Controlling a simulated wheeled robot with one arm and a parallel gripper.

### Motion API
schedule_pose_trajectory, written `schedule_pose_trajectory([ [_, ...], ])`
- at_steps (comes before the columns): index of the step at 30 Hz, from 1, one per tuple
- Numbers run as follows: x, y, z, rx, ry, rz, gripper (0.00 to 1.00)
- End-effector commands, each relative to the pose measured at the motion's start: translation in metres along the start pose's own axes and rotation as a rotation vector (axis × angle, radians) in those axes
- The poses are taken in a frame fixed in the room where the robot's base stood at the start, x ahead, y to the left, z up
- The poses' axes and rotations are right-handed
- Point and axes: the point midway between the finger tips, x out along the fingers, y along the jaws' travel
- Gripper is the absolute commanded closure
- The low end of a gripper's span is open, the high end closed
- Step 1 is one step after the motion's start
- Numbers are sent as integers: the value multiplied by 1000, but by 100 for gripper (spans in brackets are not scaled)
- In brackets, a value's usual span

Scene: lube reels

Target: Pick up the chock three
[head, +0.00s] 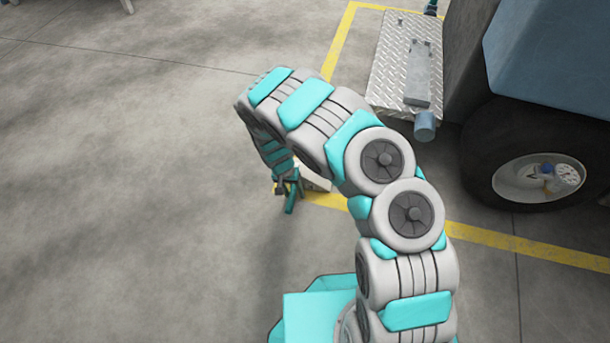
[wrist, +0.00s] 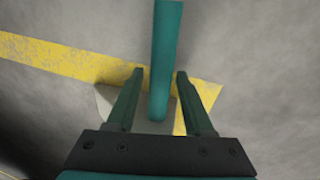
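A pale block (head: 313,179), which I take to be the chock, sits on the floor by the yellow line, partly hidden behind my arm. In the wrist view a pale rounded shape (wrist: 106,98) shows under the fingers, mostly covered by them. A teal bar (wrist: 166,50) runs between my fingers; I cannot tell whether it is the chock's handle. My gripper (wrist: 160,72) is open, with its fingers on either side of the bar. The right finger looks close to the bar and the left has a gap. In the head view my gripper (head: 285,190) is low beside the block.
A yellow floor line (head: 480,235) passes by the block. A vehicle wheel (head: 535,165) and a diamond-plate step (head: 393,60) stand at the right. The concrete floor (head: 130,170) on the left is clear.

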Motion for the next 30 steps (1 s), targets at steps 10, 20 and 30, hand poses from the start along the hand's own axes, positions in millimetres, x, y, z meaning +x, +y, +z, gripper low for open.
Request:
schedule_pose_trajectory([
  [10,0,0,0,0,0,0,88],
  [20,0,0,0,0,-1,1,100],
  [30,0,0,0,0,-1,1,100],
])
